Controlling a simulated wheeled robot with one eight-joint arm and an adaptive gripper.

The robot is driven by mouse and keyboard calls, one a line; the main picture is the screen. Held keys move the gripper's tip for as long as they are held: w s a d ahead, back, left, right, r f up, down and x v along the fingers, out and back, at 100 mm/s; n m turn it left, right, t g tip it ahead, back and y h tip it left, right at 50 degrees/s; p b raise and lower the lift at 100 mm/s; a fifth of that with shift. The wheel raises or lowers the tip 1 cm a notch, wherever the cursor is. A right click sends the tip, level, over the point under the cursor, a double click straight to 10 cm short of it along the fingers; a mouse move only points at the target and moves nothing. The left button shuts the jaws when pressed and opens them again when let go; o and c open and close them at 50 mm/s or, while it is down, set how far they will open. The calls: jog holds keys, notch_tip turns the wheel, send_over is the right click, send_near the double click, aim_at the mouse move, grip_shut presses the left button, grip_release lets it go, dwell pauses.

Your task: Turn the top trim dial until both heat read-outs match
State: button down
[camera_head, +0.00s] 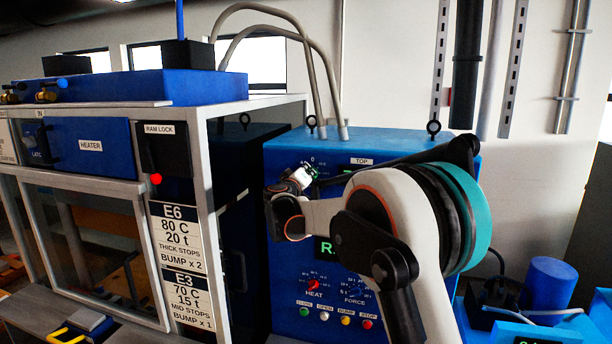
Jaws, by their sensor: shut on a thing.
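The blue control cabinet (282,262) stands right of the framed press. My gripper (302,178) is at the upper left of its front, shut on what looks like the top trim dial, just left of the TOP label (361,161). The gripper covers the dial, so its pointer cannot be read; a "0" scale mark shows above it. A small green read-out (347,172) under the TOP label is mostly hidden by my arm. A larger dark display with green characters (324,248) shows an "R"; the rest is hidden. Neither heat value is readable.
Below are a red HEAT knob (314,285), a FORCE knob (355,291) and a row of coloured buttons (346,320). Hoses (318,85) rise from the cabinet top. The press (207,222) with E6 and E3 cards (176,238) stands close on the left.

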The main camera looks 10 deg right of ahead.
jog(key=c, duration=1.7)
grip_release()
jog(key=v, duration=1.2)
jog(key=shift+d, duration=0.1)
